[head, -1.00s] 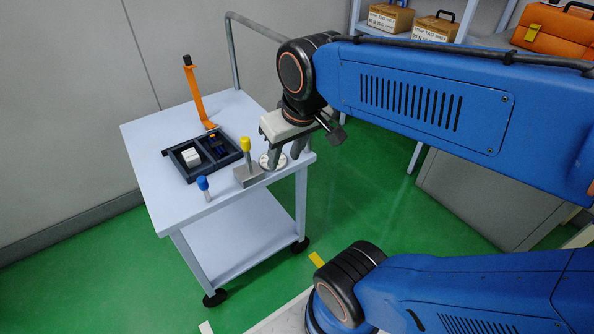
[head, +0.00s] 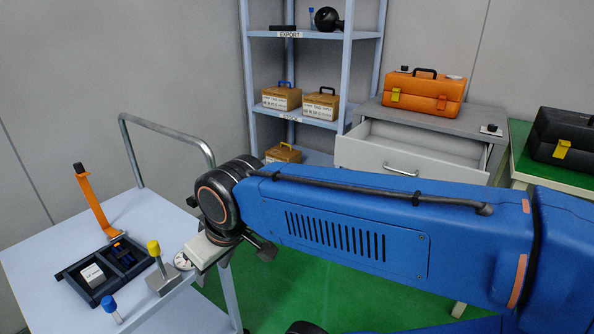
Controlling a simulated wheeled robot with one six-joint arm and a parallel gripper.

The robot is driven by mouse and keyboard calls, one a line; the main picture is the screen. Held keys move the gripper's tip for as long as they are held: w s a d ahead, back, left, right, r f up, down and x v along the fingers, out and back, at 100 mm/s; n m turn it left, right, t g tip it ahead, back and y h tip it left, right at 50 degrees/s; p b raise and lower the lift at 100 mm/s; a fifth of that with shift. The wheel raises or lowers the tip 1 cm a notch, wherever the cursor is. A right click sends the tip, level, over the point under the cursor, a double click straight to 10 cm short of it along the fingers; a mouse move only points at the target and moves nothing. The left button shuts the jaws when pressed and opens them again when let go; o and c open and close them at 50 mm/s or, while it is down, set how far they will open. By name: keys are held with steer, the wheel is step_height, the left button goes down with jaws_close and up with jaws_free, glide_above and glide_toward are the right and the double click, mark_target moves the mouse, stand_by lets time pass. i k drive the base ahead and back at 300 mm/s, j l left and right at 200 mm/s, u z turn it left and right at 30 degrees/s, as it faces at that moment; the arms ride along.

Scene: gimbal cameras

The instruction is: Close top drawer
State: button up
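The top drawer (head: 408,156) of a grey cabinet (head: 440,118) stands pulled open at the right of the head view. Its white front carries a metal bar handle (head: 401,170), and its inside looks empty where I can see it. My blue arm crosses in front and hides the cabinet below the drawer. My gripper (head: 205,268) is over the near right edge of a white cart, well to the left of the drawer and apart from it. Its fingers are mostly hidden by its own body, so their opening does not show clearly.
The cart (head: 35,265) holds a dark divided tray (head: 90,252), an orange stand (head: 93,205), a yellow-capped post (head: 155,250) and a blue-capped vial (head: 110,305). An orange toolbox (head: 424,92) sits on the cabinet. A shelf rack (head: 312,118) stands left of it, a black case (head: 565,140) right.

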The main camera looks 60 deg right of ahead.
mark_target(375, 146)
steer(key=z, duration=2.2)
steer(key=i+u, duration=0.1)
steer(key=u, duration=0.25)
